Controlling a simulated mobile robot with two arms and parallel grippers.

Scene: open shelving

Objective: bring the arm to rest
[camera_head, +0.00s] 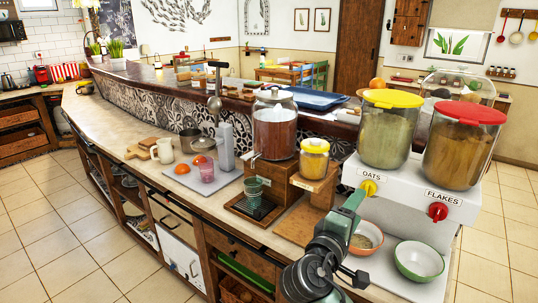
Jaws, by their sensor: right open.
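My right arm rises at the bottom middle of the head view, in front of the counter's near edge. Its dark right gripper (350,268) is open, and I see nothing held in it. It shows close to the counter edge, to the left of a green bowl (420,261). The fingers are small and partly hidden by the dark joints. My left gripper is not in view.
A dispenser with oats (388,130) and flakes (463,148) stands behind the gripper, with a small bowl (366,237) under it. A jar with a yellow lid (314,160) and a drink dispenser (274,130) stand left. The tiled floor (90,235) at left is clear.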

